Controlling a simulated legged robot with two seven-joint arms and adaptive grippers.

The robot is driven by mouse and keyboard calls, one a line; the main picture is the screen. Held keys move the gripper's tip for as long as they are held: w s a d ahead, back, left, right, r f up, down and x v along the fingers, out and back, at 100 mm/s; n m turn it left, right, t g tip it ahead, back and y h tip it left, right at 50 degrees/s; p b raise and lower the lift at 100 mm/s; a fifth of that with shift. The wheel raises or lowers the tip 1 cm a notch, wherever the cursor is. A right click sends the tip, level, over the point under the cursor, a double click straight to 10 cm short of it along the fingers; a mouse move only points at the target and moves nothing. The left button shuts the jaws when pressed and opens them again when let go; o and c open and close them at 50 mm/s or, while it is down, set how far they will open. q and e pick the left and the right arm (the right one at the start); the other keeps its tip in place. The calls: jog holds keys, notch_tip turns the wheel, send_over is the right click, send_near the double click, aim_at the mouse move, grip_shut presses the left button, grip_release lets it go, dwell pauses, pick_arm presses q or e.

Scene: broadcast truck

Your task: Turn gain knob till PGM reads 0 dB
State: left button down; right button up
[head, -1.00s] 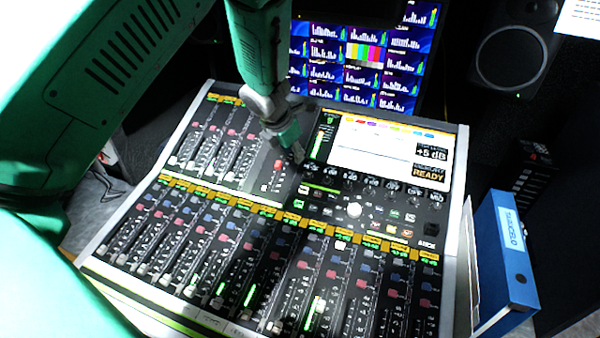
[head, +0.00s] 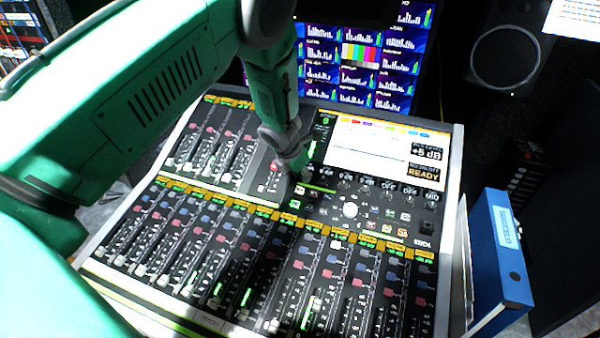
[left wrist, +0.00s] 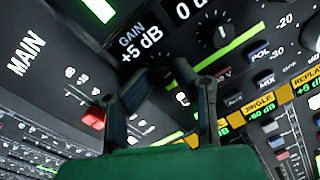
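The mixing console (head: 232,192) fills the middle of the head view. Its readout (head: 426,153) shows +5 dB, with a READY box (head: 423,173) below. In the left wrist view, a label (left wrist: 140,42) reads GAIN +5 dB. My left gripper (head: 298,172) is low over the console, near the left end of the knob row under the screen. In the left wrist view its two fingers (left wrist: 160,72) are apart, just below the GAIN label. My right gripper is not in view.
The console screen (head: 375,145) is right of the gripper. Several faders and buttons cover the console's front. A red fader cap (left wrist: 93,118) is left of the fingers. A monitor (head: 355,60) stands behind, and a blue binder (head: 500,250) stands at the right.

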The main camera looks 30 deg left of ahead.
pick_arm(q)
jog(key=shift+w+d+r, duration=0.2)
jog(key=shift+w+r, duration=0.05)
jog(key=shift+r, duration=0.05)
jog(key=shift+s+r+n+b, duration=0.2)
jog(key=shift+n+b, duration=0.1)
jog(key=shift+n, duration=0.4)
jog(key=shift+w, duration=0.1)
dwell(0.4)
jog(key=c, duration=1.7)
grip_release()
jog(key=shift+c, duration=0.2)
jog(key=shift+w+f, duration=0.15)
jog(key=shift+f, duration=0.05)
jog(key=v, duration=1.2)
jog(key=shift+d, duration=0.1)
jog(key=shift+f, duration=0.1)
